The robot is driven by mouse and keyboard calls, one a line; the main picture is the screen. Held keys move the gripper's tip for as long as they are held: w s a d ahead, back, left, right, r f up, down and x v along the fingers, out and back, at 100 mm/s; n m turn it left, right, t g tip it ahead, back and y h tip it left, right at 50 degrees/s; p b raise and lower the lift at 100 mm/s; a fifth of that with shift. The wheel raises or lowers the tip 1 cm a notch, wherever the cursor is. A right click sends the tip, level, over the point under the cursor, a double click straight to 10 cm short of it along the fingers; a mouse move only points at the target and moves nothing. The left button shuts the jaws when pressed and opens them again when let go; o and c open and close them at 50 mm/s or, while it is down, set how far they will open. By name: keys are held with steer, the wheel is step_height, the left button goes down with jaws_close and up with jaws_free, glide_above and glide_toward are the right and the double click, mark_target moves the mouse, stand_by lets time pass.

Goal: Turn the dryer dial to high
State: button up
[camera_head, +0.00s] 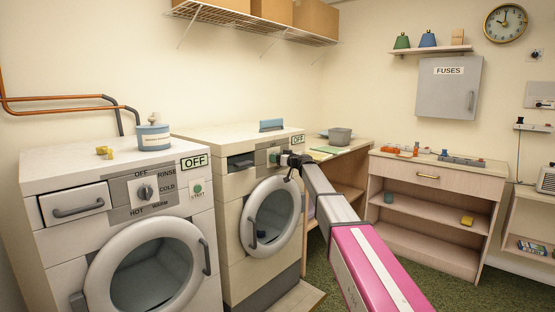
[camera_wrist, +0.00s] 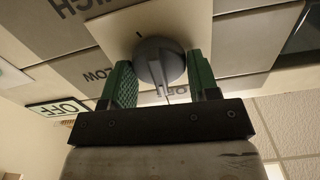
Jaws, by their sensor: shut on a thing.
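The dryer (camera_head: 232,185) is the second white machine, right of the washer, with its round door closed. Its grey dial (camera_wrist: 160,62) sits between the green finger pads of my gripper (camera_wrist: 160,75) in the wrist view. The pads press on it from both sides. HIGH (camera_wrist: 75,6) and LOW (camera_wrist: 96,75) labels show to the left of the dial. A short dark tick is by the dial's upper edge; I cannot tell its exact setting. In the head view my gripper (camera_head: 281,158) hides the dial. An OFF sign (camera_head: 298,140) stands on the dryer.
The washer (camera_head: 125,180) stands at the left with its own knob (camera_head: 145,191). A low wooden shelf with a grey bin (camera_head: 340,136) is right of the dryer. A drawer cabinet (camera_head: 437,176) stands farther right. Green carpet lies clear between them.

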steer(key=m, duration=0.7)
steer(key=shift+w+d+f+m, duration=0.1)
steer(key=shift+m, duration=0.2)
steer(key=m, duration=0.8)
steer(key=shift+f, duration=0.15)
steer(key=m, duration=0.4)
steer(key=shift+f+m, duration=0.1)
steer(key=shift+m, duration=0.2)
steer(key=m, duration=0.3)
steer(key=shift+f+m, duration=0.1)
steer(key=shift+m, duration=0.3)
steer(key=m, duration=0.3)
steer(key=shift+f+m, duration=0.15)
steer(key=shift+m, duration=1.85)
